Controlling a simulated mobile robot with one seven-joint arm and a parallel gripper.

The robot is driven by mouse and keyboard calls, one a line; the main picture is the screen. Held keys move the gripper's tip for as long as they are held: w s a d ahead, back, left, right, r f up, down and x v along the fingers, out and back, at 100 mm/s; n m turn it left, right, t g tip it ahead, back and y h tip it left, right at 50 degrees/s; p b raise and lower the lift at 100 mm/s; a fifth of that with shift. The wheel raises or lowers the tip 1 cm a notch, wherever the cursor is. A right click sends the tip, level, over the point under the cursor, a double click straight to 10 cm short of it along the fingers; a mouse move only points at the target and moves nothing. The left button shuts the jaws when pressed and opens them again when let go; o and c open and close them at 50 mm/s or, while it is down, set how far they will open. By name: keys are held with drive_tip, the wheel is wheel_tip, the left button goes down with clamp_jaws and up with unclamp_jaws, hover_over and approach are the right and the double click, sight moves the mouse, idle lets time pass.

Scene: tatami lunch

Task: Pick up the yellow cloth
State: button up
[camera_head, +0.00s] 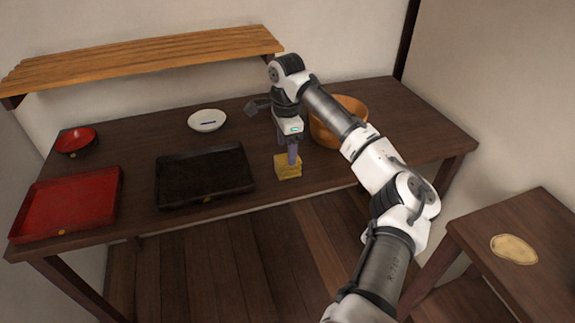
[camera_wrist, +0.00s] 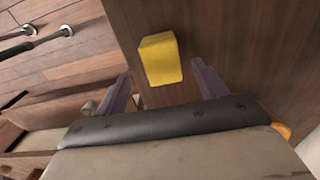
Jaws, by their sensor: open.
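The yellow cloth (camera_head: 287,168) is a small folded block on the dark table, near its front edge. My gripper (camera_head: 292,156) points down over it and hides part of it. In the wrist view the cloth (camera_wrist: 160,58) appears between and just beyond the two purple fingers of my gripper (camera_wrist: 161,74). The fingers are spread apart with a gap on each side of the cloth. I cannot tell how far down beside it they reach.
A wooden bowl (camera_head: 347,108) stands close to the right, behind my arm. A black tray (camera_head: 204,198) lies to the left, then a red tray (camera_head: 68,231). A white dish (camera_head: 207,127) and red bowl (camera_head: 75,140) sit farther back. A shelf (camera_head: 145,58) overhangs the back.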

sight(287, 166)
wheel_tip(287, 166, down, 5)
drive_tip(key=shift+w+d+p, duration=0.1)
drive_tip(key=shift+w+p, duration=0.05)
drive_tip(key=shift+p, duration=0.3)
drive_tip(key=shift+c, duration=0.4)
drive_tip(key=c, duration=1)
